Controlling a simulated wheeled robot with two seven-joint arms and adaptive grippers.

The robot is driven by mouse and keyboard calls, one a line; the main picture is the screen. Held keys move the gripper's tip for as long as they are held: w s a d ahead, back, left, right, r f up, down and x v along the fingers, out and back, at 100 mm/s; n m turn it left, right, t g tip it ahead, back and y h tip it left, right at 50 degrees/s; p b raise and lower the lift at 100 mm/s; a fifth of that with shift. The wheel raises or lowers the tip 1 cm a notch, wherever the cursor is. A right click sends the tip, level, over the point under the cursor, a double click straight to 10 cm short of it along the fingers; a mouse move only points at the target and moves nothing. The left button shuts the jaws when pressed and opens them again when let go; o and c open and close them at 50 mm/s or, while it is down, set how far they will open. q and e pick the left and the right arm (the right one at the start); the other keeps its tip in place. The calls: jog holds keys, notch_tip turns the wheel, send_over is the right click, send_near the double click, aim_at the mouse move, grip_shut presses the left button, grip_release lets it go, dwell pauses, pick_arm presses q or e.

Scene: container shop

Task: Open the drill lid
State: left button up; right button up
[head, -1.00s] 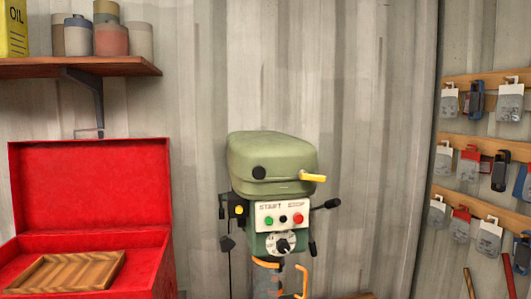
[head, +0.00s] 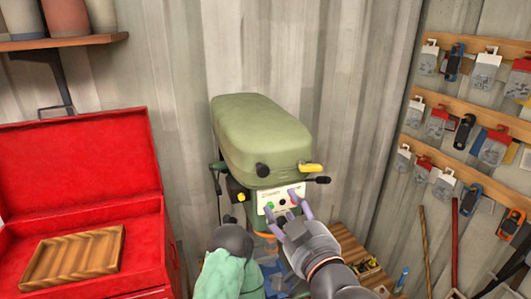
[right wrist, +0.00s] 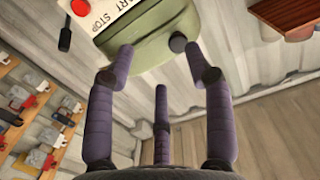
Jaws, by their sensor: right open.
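The drill has a rounded green lid (head: 262,135), which sits closed on its head. A yellow handle (head: 311,168) sticks out at the lid's lower right, and a dark round knob (head: 263,170) is on its front. Below is the white START/STOP panel (head: 282,199). My right gripper (head: 291,210) is open and empty, in front of the panel and below the handle. In the right wrist view its spread purple fingers (right wrist: 160,60) point at the lid (right wrist: 150,38), with the panel (right wrist: 100,15) at upper left. The yellow handle is not visible there. My left gripper is not in view.
An open red toolbox (head: 80,175) with a wooden tray (head: 73,258) stands at left, under a shelf (head: 60,41). A dark rounded thing with teal cloth (head: 230,275) is left of my right arm. Pegboards with packaged goods hang at right.

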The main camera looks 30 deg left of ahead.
aim_at(264, 174)
jog(key=shift+y, duration=0.3)
jog(key=w+a+r, duration=0.1)
jog(key=w+a, duration=0.1)
jog(key=w+a+r+p, duration=0.1)
jog(key=w+a, duration=0.1)
jog(key=a, duration=0.1)
jog(key=w+a+p, duration=0.1)
jog(key=w+a, duration=0.1)
jog(key=a, duration=0.1)
jog(key=shift+a+r, duration=0.2)
jog(key=shift+r, duration=0.2)
grip_shut()
